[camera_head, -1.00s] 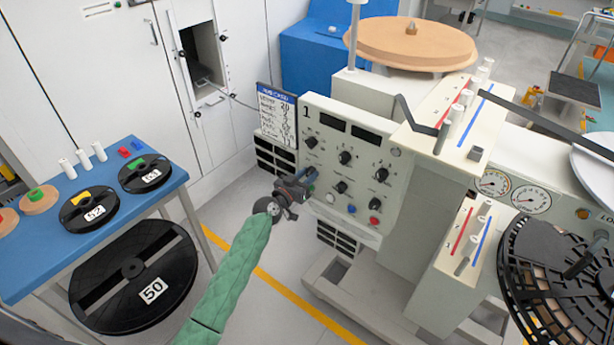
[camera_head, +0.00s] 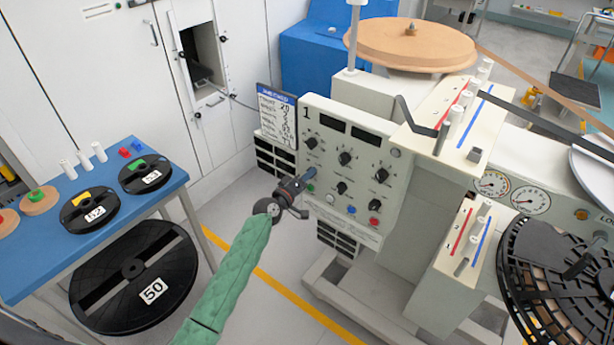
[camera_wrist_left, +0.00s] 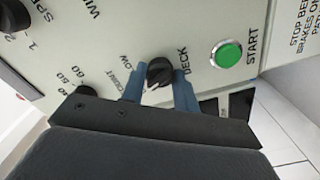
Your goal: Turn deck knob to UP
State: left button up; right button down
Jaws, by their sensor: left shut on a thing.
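The deck knob is a small black knob (camera_wrist_left: 159,72) on the cream control panel (camera_head: 358,130), with the word DECK printed beside it in the left wrist view. My left gripper (camera_wrist_left: 158,88) has its two blue fingers on either side of the knob, shut on it. In the head view my left gripper (camera_head: 305,180) is at the lower left of the panel and hides the knob. A light pointer line shows on the knob, but its exact setting is hard to read. My right gripper is not in view.
A green START button (camera_wrist_left: 226,54) sits right beside the knob. Other black knobs, including one at the panel's upper left (camera_head: 311,143), and a red button (camera_head: 374,221) are close by. A blue table (camera_head: 40,245) with reels stands at the left.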

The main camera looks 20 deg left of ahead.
pick_arm(q)
jog(key=shift+n, duration=0.6)
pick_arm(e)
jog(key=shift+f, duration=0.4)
pick_arm(q)
jog(key=shift+a, duration=0.1)
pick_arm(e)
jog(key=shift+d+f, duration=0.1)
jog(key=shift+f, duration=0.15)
pick_arm(q)
jog(key=o, duration=1)
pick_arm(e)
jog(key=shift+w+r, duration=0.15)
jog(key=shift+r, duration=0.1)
pick_arm(q)
jog(key=b+v, duration=0.1)
jog(key=v, duration=0.6)
jog(key=shift+s+a+b, duration=0.15)
jog(key=shift+s+b, duration=0.2)
jog(key=shift+b, duration=0.05)
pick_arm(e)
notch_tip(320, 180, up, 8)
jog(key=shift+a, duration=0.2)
